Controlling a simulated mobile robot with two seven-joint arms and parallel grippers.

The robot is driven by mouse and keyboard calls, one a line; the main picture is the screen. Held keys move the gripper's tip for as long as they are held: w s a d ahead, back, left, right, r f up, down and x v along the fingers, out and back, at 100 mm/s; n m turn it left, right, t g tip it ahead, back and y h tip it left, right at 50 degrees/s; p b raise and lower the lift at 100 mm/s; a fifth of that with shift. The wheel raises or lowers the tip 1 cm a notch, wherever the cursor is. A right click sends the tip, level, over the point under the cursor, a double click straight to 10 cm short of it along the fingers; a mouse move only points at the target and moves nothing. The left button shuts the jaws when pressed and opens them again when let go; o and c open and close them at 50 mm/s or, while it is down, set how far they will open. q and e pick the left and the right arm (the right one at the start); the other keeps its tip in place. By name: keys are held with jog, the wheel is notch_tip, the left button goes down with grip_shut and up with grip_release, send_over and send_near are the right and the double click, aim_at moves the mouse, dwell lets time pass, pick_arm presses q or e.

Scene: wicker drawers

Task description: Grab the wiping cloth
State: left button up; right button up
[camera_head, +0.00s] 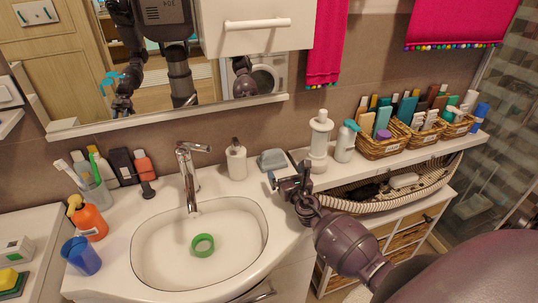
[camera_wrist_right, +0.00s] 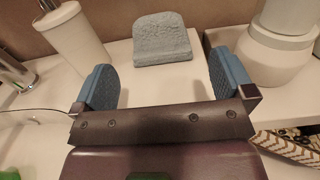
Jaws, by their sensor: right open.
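The wiping cloth is a grey-blue, folded-looking piece (camera_head: 272,159) on the white counter against the wall, right of the soap dispenser. In the right wrist view the cloth (camera_wrist_right: 162,40) stands ahead, centred between my fingers and beyond their tips. My right gripper (camera_head: 287,180) is just in front of the cloth at the right of the sink. Its two blue fingers are spread open in the right wrist view (camera_wrist_right: 162,85), with nothing between them. My left gripper is not seen directly; blue-fingered gripper parts show at left in the mirror.
A white soap dispenser (camera_head: 236,160) stands left of the cloth, and a tall white bottle (camera_head: 319,138) stands to its right. The faucet (camera_head: 188,175) rises behind the sink (camera_head: 155,252), which holds a green ring (camera_head: 202,245). Wicker baskets (camera_head: 381,148) stand farther right.

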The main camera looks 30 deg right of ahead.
aim_at(273, 152)
jog(key=b+x, duration=0.1)
jog(key=x, duration=0.3)
jog(key=shift+w+a, duration=0.1)
jog(key=shift+x, duration=1.1)
jog(key=w+b, duration=0.1)
jog(key=w, duration=0.2)
jog(key=shift+w+r, duration=0.1)
jog(key=shift+w+d, duration=0.3)
jog(key=shift+w, duration=0.15)
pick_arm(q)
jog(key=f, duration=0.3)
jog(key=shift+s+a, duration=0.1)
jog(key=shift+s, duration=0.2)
pick_arm(e)
jog(key=shift+r, duration=0.1)
jog(key=shift+c, duration=0.2)
jog(key=c, duration=0.9)
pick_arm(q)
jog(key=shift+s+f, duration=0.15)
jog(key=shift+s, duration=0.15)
pick_arm(e)
jog(key=shift+r, duration=0.1)
